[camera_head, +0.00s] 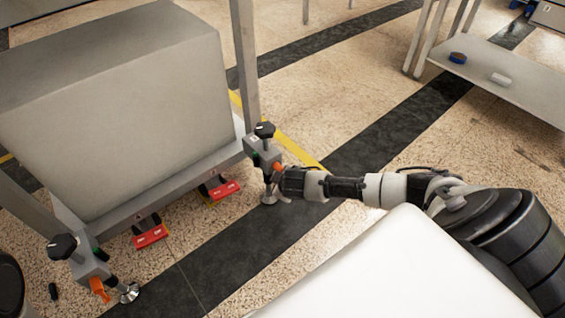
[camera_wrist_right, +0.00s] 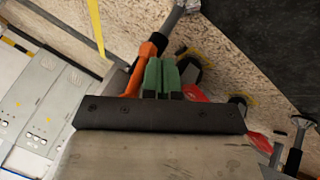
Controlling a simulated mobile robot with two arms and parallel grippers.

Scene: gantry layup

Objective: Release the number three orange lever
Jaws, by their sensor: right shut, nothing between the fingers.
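An orange lever (camera_head: 277,168) sits on the grey corner unit of the gantry's right leg, under a black knob (camera_head: 264,130). My right gripper (camera_head: 284,181) is right at this lever, coming in from the right. In the right wrist view the green fingers (camera_wrist_right: 161,78) are together with nothing between them. The orange lever (camera_wrist_right: 139,68) lies just left of them, outside the fingers; whether they touch I cannot tell. A second orange lever (camera_head: 98,289) hangs on the near left corner unit. No lever number is readable. My left gripper is not in view.
A big grey block (camera_head: 115,110) rests on the gantry frame. Two red pedals (camera_head: 227,190) (camera_head: 150,236) stick out low along its near side. A bench (camera_head: 500,82) with small items stands at the back right. The floor between is clear.

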